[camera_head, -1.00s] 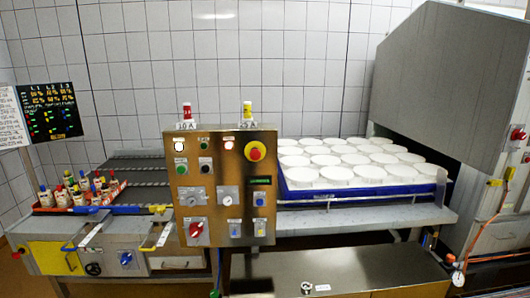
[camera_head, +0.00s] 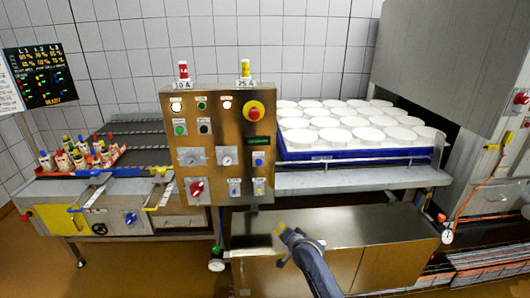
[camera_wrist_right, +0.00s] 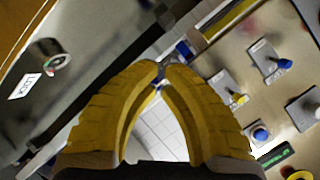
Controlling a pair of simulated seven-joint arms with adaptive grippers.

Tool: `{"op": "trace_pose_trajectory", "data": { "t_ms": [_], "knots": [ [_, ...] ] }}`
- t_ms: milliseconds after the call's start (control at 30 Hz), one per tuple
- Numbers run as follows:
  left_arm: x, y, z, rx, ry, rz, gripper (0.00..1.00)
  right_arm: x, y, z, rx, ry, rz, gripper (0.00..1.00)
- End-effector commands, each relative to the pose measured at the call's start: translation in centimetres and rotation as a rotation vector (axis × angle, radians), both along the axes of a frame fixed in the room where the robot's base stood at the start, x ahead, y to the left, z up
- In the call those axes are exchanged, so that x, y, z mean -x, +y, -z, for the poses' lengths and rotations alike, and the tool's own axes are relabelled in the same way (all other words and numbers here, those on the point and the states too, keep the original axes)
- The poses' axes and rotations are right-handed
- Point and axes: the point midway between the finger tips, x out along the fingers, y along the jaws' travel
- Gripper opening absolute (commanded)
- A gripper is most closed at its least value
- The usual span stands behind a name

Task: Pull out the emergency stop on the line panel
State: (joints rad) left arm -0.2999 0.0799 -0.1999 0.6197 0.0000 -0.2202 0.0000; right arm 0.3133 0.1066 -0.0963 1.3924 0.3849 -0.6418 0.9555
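The line panel (camera_head: 216,150) is an upright steel box with switches, lamps and dials. The emergency stop (camera_head: 256,108) is a red mushroom button on a yellow round base at its upper right; its edge also shows in the bottom right corner of the right wrist view (camera_wrist_right: 297,174). I cannot tell whether the button is in or out. My right gripper (camera_head: 280,229) is below and in front of the panel, apart from it. In the wrist view its yellow fingers (camera_wrist_right: 161,72) come together at the tips with nothing between them. My left gripper is not in view.
A red fuse (camera_head: 183,70) and a yellow fuse (camera_head: 245,68) stand on the panel top. A blue tray (camera_head: 345,155) of white moulds lies behind right. Small bottles (camera_head: 80,158) stand at left. A low steel cabinet (camera_head: 340,222) is under the panel.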

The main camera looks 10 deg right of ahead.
Motion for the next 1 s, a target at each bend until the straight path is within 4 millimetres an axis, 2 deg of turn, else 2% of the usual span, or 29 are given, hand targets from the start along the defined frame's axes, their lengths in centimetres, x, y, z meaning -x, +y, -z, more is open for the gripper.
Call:
{"op": "trace_pose_trajectory", "data": {
  "t_ms": [33, 167, 200, 400, 500, 600, 700, 833, 1000],
  "knots": [
    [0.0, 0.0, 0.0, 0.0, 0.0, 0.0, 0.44, -1.5, 0.1, -3.9, -0.043, -0.048, 0.01, 0.0],
    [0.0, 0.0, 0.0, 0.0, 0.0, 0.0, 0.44, -4.1, 0.4, -13.3, -0.162, -0.15, 0.027, 0.0],
    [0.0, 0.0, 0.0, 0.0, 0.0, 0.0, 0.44, -4.7, 0.4, -16.2, -0.2, -0.183, 0.029, 0.0],
    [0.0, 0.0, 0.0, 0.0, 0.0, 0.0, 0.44, -5.6, 0.8, -29.5, -0.371, -0.32, 0.021, 0.0],
    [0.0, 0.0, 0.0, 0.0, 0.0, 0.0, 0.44, -5.3, 1.0, -34.8, -0.441, -0.374, 0.008, 0.0],
    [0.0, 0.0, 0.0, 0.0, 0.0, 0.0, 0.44, -4.7, 1.2, -39.0, -0.495, -0.417, -0.006, 0.0],
    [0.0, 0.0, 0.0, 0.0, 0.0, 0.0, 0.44, -4.1, 1.3, -42.0, -0.537, -0.445, -0.019, 0.0],
    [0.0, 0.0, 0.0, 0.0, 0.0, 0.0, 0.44, -3.6, 1.4, -44.2, -0.569, -0.468, -0.028, 0.0],
    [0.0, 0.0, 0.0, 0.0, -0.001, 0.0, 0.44, -3.4, 1.4, -45.2, -0.581, -0.476, -0.033, 0.0]
  ]
}}
